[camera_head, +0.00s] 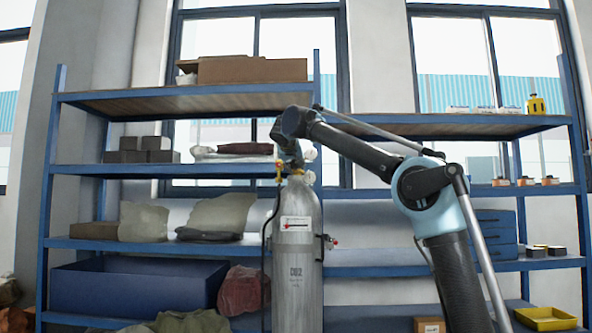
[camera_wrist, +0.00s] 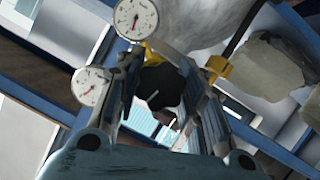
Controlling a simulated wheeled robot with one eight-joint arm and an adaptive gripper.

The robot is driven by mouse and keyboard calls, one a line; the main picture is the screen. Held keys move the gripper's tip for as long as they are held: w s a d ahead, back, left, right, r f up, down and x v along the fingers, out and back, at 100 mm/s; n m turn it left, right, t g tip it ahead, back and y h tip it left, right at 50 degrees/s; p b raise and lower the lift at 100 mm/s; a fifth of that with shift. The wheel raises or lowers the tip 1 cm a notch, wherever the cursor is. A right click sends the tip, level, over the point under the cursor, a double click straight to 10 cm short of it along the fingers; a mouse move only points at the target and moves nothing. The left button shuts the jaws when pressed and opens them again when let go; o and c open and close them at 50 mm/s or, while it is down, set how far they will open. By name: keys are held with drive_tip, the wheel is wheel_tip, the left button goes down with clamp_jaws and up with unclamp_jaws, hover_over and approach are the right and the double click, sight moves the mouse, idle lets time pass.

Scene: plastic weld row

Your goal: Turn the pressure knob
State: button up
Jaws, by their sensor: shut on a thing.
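The grey CO2 cylinder (camera_head: 296,255) stands upright before the shelves, with a brass regulator (camera_head: 280,172) and white gauges (camera_head: 309,177) on top. In the wrist view, the black pressure knob (camera_wrist: 160,88) with a pale line on its face lies between the two fingers of my gripper (camera_wrist: 166,92). My gripper is shut on the knob. Two gauges with red needles, one at the top (camera_wrist: 136,19) and one at the left (camera_wrist: 90,85), sit beside the fingers. In the head view, my gripper (camera_head: 288,160) reaches the regulator from above, and the knob is hidden.
Blue shelves (camera_head: 180,170) stand behind the cylinder with cardboard boxes (camera_head: 250,69), sacks (camera_head: 218,214) and a large blue bin (camera_head: 135,287). A black hose (camera_head: 267,225) hangs along the cylinder's left side. A yellow tray (camera_head: 545,318) is at the lower right.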

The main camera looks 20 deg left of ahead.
drive_tip(key=o, duration=1.1)
drive_tip(key=shift+s, duration=0.1)
drive_tip(key=v, duration=1.1)
drive_tip(key=shift+s+r, duration=0.2)
drive_tip(key=shift+s, duration=0.15)
drive_tip(key=shift+d, duration=0.15)
